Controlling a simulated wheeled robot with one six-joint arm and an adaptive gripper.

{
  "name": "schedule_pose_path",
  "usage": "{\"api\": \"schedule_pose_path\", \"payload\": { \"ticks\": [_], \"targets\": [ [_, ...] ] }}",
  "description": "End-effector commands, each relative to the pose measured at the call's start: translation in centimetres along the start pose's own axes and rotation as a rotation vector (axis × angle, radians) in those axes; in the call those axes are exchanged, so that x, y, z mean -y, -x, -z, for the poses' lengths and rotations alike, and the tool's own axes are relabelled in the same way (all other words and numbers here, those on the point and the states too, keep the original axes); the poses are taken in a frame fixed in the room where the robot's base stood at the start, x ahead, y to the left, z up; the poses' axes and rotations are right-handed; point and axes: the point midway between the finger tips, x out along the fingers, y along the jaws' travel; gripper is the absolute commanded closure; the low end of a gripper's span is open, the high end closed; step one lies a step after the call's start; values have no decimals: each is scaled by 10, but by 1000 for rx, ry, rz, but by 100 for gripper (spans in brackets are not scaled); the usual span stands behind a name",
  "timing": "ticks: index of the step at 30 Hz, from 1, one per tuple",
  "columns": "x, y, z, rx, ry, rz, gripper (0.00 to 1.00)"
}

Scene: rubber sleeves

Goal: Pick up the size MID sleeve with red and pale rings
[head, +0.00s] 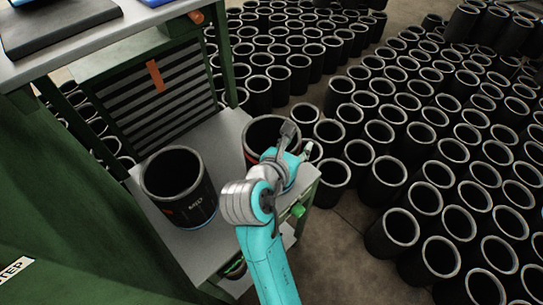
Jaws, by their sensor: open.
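Two black sleeves stand upright on a grey cart top. The right sleeve (256,128) shows a bit of red ring on its side; my arm hides much of its front, and I cannot see a pale ring or its size marking. The left sleeve (178,190) has a small orange mark, white lettering too small to read surely, and a blue line near its base. My gripper (300,141) is open at the right side of the right sleeve, near its rim. I cannot tell whether it touches the sleeve.
The grey cart top (219,133) has bare room between and behind the sleeves. A green cabinet (50,190) and a raised shelf (100,45) stand at left. Many black sleeves (390,230) crowd the floor at right and behind. A green knob (298,210) sits at the cart's right edge.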

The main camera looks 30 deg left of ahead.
Motion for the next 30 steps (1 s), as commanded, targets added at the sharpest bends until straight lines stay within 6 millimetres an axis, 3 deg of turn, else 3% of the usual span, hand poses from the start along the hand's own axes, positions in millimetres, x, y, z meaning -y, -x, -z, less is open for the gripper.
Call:
{"api": "schedule_pose_path", "payload": {
  "ticks": [4,9,10,23,30],
  "targets": [
    [0,0,0,0,0,0,57],
    [0,0,0,0,0,0,97],
    [0,0,0,0,1,0,100],
    [0,1,-1,2,-2,-1,100],
    [-1,10,-24,6,-5,-2,100]
  ]
}}
